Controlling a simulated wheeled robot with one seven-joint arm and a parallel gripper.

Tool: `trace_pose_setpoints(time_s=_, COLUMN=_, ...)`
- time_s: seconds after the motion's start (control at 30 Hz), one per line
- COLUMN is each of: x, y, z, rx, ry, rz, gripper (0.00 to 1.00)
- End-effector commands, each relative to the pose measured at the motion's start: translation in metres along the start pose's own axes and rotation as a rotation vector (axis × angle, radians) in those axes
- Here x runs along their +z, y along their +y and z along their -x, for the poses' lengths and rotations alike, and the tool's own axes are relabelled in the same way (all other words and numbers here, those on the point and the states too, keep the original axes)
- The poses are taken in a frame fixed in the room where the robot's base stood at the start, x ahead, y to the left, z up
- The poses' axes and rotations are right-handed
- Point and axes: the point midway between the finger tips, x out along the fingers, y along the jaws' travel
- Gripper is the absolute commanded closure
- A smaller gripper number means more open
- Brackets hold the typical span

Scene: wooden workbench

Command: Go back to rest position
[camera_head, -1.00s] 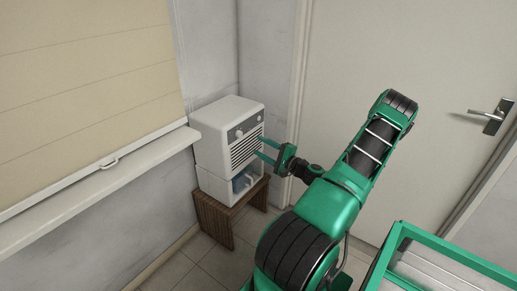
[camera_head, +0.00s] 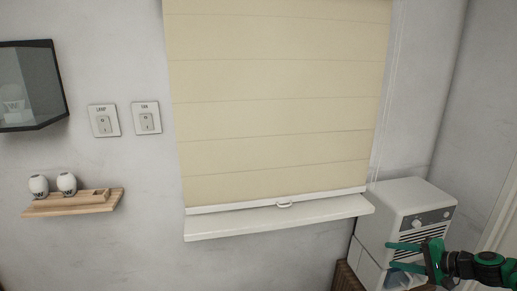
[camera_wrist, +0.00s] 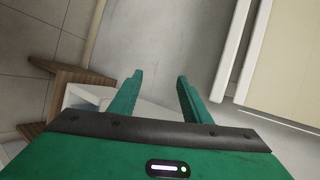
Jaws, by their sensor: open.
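My gripper (camera_head: 405,257) is at the lower right of the head view, with its two green fingers spread and nothing between them. In the wrist view, the open fingers (camera_wrist: 158,90) point toward the grey wall. Part of a white surface shows below and between them.
A wooden stand (camera_head: 345,278) is under the appliance. A window with a beige blind (camera_head: 280,100) and a white sill (camera_head: 280,218) is in the middle.

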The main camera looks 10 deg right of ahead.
Motion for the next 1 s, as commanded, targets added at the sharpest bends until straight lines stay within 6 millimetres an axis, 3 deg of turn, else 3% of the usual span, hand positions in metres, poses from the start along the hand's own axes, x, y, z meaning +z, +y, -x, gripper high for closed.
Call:
trace_pose_setpoints(time_s=0.17, x=0.042, y=-0.006, z=0.001, rx=0.211, ry=-0.116, rz=0.138, gripper=0.56)
trace_pose_setpoints(time_s=0.37, x=0.081, y=-0.012, z=0.019, rx=0.429, ry=-0.209, rz=0.263, gripper=0.56)
trace_pose_setpoints(time_s=0.67, x=0.128, y=-0.031, z=0.070, rx=0.711, ry=-0.276, rz=0.406, gripper=0.56)
trace_pose_setpoints(time_s=1.0, x=0.182, y=-0.058, z=0.143, rx=0.939, ry=-0.275, rz=0.496, gripper=0.56)
